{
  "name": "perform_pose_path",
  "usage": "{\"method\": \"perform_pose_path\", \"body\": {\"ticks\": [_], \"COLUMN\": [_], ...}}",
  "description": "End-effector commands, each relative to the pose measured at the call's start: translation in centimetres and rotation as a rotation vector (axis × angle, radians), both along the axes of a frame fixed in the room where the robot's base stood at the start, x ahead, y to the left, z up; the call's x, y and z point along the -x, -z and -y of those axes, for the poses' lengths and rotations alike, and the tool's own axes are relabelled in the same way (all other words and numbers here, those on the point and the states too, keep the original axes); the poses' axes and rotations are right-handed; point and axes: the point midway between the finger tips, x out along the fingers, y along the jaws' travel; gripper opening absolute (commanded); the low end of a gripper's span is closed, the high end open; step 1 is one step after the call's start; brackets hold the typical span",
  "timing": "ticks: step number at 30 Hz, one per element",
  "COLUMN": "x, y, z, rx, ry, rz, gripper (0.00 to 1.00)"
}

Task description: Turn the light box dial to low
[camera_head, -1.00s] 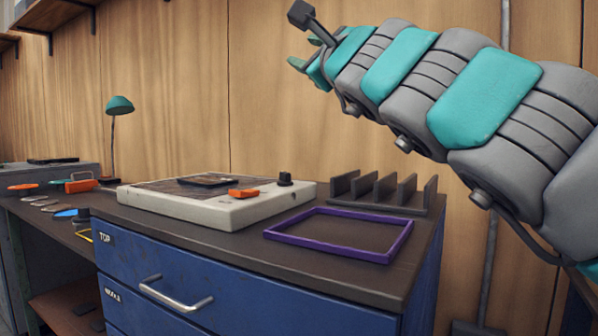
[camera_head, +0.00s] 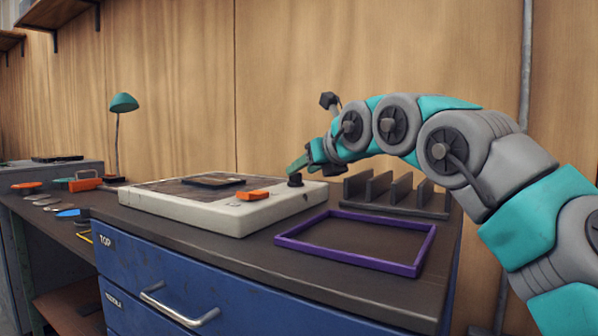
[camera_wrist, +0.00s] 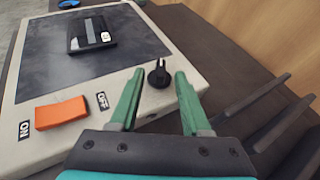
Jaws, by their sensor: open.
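The light box (camera_head: 185,212) is a flat white box with a dark top panel, lying on the blue cabinet. Its black dial (camera_head: 295,180) stands at the back right corner; the dial also shows in the wrist view (camera_wrist: 159,74) with a pale pointer mark on it. My gripper (camera_wrist: 157,82) has green fingers and is open. The dial lies between and just beyond the fingertips in the wrist view; I see no contact. In the head view my gripper (camera_head: 298,166) is right at the dial, partly overlapping it. The dial's setting labels are not readable.
An orange switch (camera_wrist: 61,113) sits between ON and OFF labels on the box. A dark cartridge-like item (camera_wrist: 90,36) lies on the panel. A dark slotted rack (camera_head: 395,194) stands right of the box, and a purple frame (camera_head: 357,268) lies in front of it.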

Motion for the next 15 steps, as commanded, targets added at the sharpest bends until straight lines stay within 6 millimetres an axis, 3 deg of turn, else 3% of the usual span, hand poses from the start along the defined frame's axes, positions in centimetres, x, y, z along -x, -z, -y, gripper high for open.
{"method": "perform_pose_path", "body": {"ticks": [6, 15], "x": [-2.3, -2.7], "y": [1.1, 1.2], "z": [-1.0, -1.2], "rx": [0.003, 0.001], "ry": [0.004, 0.002], "rz": [-0.002, 0.000], "gripper": [0.47, 0.47]}}
